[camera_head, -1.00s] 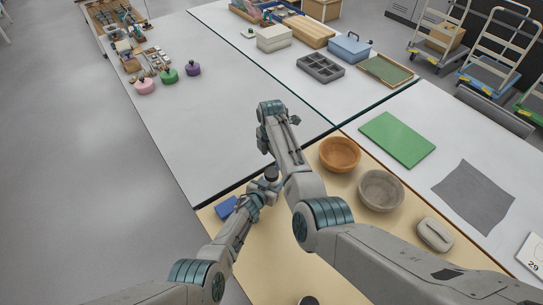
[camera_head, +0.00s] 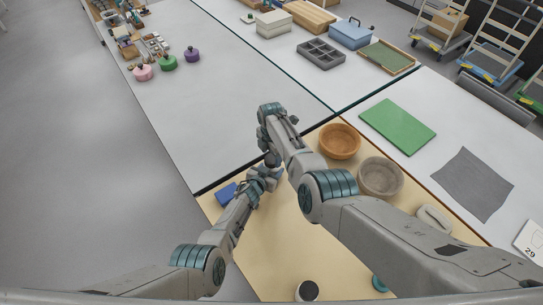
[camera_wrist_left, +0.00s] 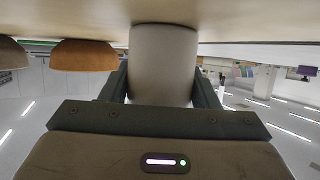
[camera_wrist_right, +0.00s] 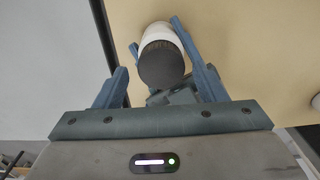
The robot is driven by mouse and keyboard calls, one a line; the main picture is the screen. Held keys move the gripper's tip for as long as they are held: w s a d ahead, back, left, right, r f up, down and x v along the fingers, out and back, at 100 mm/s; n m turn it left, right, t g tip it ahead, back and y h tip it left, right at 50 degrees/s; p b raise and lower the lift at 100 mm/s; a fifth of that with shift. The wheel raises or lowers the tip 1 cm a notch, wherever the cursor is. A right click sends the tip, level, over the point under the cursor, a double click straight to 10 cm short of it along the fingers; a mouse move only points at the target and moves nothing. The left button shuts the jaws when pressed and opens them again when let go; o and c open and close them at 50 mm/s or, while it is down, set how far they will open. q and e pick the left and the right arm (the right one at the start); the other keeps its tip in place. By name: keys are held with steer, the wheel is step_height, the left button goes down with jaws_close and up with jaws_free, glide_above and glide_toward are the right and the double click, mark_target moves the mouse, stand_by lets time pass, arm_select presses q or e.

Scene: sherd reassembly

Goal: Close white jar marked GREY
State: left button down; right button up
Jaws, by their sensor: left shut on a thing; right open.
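A white jar with a dark round top (camera_wrist_right: 162,62) is in the right wrist view, with brownish marks near its top that I cannot read. Its pale body fills the middle of the left wrist view (camera_wrist_left: 163,65). My left gripper (camera_wrist_left: 162,88) is shut on the jar's body, one finger on each side. My right gripper (camera_wrist_right: 155,48) is open, its fingers to either side of the jar's dark top with gaps. I cannot tell whether the dark disc is a lid or the mouth. In the head view the grippers mostly hide the jar.
Another white, dark-topped round container (camera_head: 307,291) stands at the tan table's near edge. A teal item (camera_head: 379,283) is partly behind my right arm. An orange bowl (camera_head: 340,141), a grey bowl (camera_head: 380,177) and a blue block (camera_head: 227,193) are nearby. The left white table (camera_head: 210,110) is largely clear.

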steer(key=shift+f, duration=0.75)
steer(key=c, duration=1)
steer(key=m, duration=0.6)
steer(key=shift+m, duration=0.3)
steer(key=o, duration=1)
steer(key=shift+o, duration=0.4)
steer(key=shift+s, duration=0.15)
